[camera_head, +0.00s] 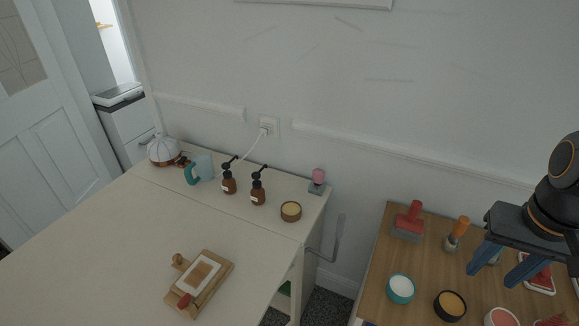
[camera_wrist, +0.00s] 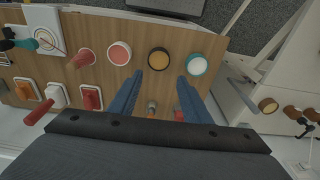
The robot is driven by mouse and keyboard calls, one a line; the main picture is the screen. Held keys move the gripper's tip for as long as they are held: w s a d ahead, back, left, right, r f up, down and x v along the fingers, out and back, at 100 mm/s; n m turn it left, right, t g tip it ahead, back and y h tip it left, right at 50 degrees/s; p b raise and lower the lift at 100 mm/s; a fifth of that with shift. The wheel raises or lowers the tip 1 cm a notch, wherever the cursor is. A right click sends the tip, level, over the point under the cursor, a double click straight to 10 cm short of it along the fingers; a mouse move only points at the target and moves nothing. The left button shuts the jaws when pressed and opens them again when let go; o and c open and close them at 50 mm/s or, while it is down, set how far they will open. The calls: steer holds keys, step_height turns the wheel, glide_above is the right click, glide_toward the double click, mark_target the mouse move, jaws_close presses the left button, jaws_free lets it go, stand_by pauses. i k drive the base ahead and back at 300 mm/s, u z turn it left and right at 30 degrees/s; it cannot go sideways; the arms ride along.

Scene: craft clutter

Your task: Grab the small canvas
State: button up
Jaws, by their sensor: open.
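My gripper (camera_head: 503,268) is open and empty above the right part of the wooden table. Its two blue fingers also show in the wrist view (camera_wrist: 160,82), spread apart. In the wrist view, a white square panel (camera_wrist: 47,17) with a round mark lies at the upper left, beyond the gripper's left finger; it may be the small canvas, but I cannot tell for sure. In the head view, a wooden board with a white-bordered tan panel (camera_head: 199,273) lies on the white table, far left of my gripper.
The wooden table (camera_head: 378,290) holds a teal-rimmed cup (camera_head: 400,288), a black-rimmed cup (camera_head: 450,305), a red-handled tool (camera_head: 409,222) and an orange-handled brush (camera_head: 457,233). Brown pump bottles (camera_head: 258,191) stand on the white table (camera_head: 110,255). A gap separates the tables.

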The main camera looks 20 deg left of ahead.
mark_target(199, 274)
steer(key=k, duration=0.5)
steer(key=u, duration=1.45)
steer(key=i, duration=0.3)
steer(key=u, duration=0.55)
